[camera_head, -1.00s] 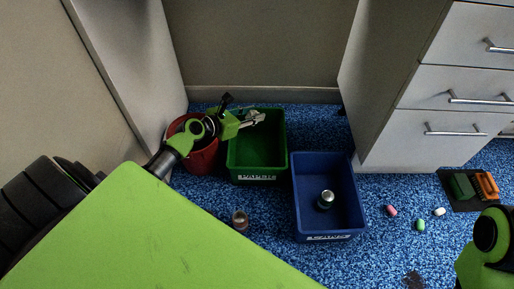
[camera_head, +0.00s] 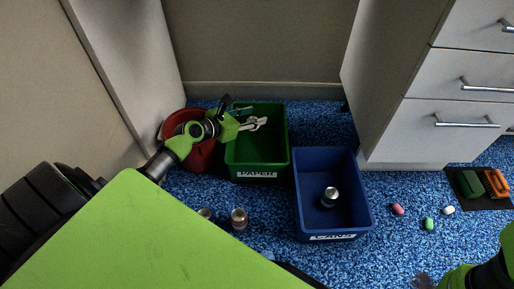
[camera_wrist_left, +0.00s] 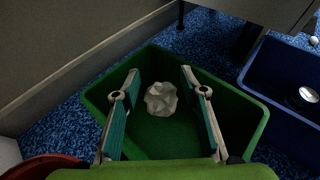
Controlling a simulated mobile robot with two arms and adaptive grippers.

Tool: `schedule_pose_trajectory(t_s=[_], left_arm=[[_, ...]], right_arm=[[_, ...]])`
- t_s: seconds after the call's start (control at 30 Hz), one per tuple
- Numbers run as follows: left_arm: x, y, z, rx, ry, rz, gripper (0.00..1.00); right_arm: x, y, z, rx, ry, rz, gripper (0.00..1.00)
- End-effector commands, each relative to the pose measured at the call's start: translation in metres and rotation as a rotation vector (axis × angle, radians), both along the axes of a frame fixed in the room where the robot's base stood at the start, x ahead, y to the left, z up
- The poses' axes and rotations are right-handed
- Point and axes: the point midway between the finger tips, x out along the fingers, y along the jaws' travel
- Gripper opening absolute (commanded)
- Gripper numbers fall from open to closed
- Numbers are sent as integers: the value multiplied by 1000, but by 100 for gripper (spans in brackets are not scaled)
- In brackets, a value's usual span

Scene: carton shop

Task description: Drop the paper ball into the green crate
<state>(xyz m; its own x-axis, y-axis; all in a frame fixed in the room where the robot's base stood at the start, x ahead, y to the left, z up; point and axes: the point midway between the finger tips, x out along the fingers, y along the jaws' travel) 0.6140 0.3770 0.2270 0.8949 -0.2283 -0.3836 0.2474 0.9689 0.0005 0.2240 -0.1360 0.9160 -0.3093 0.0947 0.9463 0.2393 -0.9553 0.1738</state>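The white crumpled paper ball (camera_wrist_left: 161,99) shows in the left wrist view over the floor of the green crate (camera_wrist_left: 255,112). It lies between the lines of my left fingers with a gap on each side. I cannot tell whether it rests on the crate floor. My left gripper (camera_wrist_left: 160,82) is open, its teal-padded fingers spread. In the head view my left gripper (camera_head: 249,116) is over the green crate (camera_head: 257,174), labelled PAPER; I cannot make out the ball there. Only part of my right arm shows at the lower right; its gripper is not in view.
A blue crate (camera_head: 334,237) holding a can (camera_head: 329,196) stands right of the green crate. A red bin (camera_head: 199,157) stands left. Two small containers (camera_head: 239,219) stand in front. Small coloured pieces (camera_head: 428,224) lie near the drawers (camera_head: 438,140).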

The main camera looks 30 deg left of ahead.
Motion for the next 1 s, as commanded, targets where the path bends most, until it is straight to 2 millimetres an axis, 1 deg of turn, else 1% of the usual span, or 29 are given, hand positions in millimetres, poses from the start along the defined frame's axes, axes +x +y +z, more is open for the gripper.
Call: schedule_pose_trajectory(t_s=[0.33, 0.43, 0.57, 0.8, 0.9, 1.0], left_arm=[[0, 0, 0, 0, 0, 0, 48], [0, 0, 7, 0, -1, -1, 48], [0, 0, 27, 2, -4, -2, 48], [1, 0, 74, 2, -5, -1, 48], [0, 0, 87, 0, -2, 0, 48], [0, 0, 96, 0, -1, -1, 48]], right_arm=[[1, 0, 0, 0, 2, 0, 55], [1, 0, 0, 0, 2, 0, 55], [0, 0, 0, 0, 2, 0, 55], [0, 0, 0, 0, 1, 0, 55], [0, 0, 0, 0, 1, 0, 55], [0, 0, 0, 0, 1, 0, 55]])
